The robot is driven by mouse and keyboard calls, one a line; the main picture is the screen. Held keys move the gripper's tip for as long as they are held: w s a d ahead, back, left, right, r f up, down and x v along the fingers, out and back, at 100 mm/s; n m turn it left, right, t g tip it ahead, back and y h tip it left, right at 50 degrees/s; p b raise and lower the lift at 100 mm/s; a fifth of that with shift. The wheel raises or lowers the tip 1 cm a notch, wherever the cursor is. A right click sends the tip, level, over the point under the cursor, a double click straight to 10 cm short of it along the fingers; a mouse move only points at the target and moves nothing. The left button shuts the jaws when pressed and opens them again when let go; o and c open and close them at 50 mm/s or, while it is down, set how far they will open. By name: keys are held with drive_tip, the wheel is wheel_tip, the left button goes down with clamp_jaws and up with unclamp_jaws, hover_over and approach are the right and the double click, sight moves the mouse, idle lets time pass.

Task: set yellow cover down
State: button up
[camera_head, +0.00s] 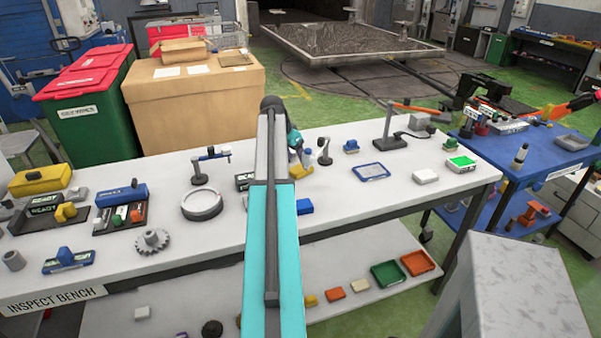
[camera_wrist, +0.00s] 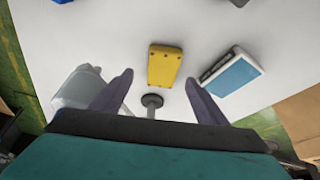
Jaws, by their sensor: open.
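A yellow cover (camera_wrist: 164,66), a small block with rounded corners, shows in the wrist view against the white bench top, just beyond and between my fingertips. It looks free of both fingers. My gripper (camera_wrist: 159,78) is open, with a dark finger on each side. In the head view my arm hides most of the gripper, and a small yellow piece (camera_head: 301,171) shows beside its end, over the bench. Another, larger yellow cover (camera_head: 40,179) sits at the bench's left end.
The white inspect bench (camera_head: 340,200) also carries a round grey ring (camera_head: 202,204), a gear (camera_head: 152,241) and a blue-framed plate (camera_head: 371,171). In the wrist view, a blue-topped box (camera_wrist: 237,73) lies right of the fingers and a grey object (camera_wrist: 80,87) left. A short round post (camera_wrist: 152,101) stands between them.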

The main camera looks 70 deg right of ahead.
sight(301, 168)
drive_tip(key=shift+f, duration=0.1)
drive_tip(key=shift+d+p+x, duration=0.15)
drive_tip(key=shift+p+x, duration=0.25)
drive_tip(key=shift+x, duration=0.25)
drive_tip(key=shift+d+p+x, duration=0.15)
drive_tip(key=shift+p+x, duration=0.25)
drive_tip(key=shift+x, duration=1.35)
drive_tip(key=shift+f, duration=0.15)
drive_tip(key=shift+c, duration=0.3)
drive_tip(key=c, duration=1.4)
drive_tip(key=shift+r, duration=0.25)
wheel_tip(301, 168, up, 18)
drive_tip(key=b, duration=0.3)
drive_tip(key=shift+b, duration=0.35)
